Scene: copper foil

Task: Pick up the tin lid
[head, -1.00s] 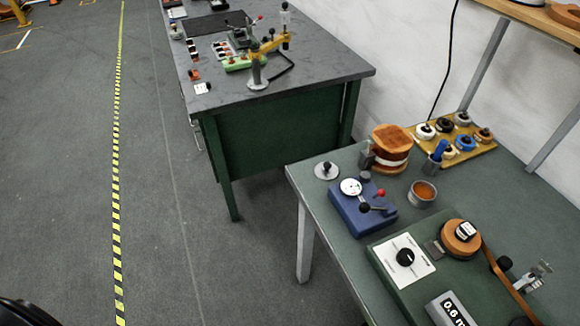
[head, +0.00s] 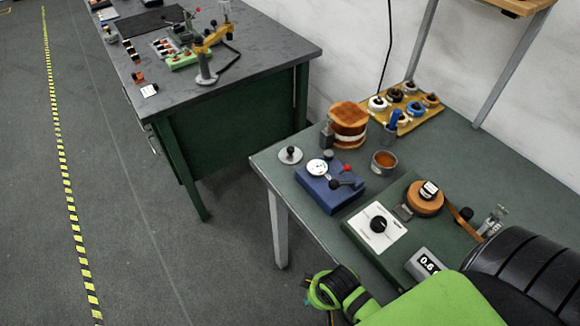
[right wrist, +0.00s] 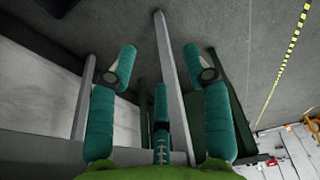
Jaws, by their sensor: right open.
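The tin lid (head: 290,155), a flat grey disc with a black knob, lies at the near-left corner of the green workbench (head: 283,179) in the head view. The open tin (head: 384,162), with copper-brown contents, stands to its right past a blue device. My right arm comes in at the lower right, with its wrist below the bench's front edge, well apart from the lid. The lid is not visible there. My left gripper is out of view.
A blue device (head: 329,188) with a white dial and red-knobbed lever sits close beside the lid. A second dark-topped table (head: 200,80) stands behind.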

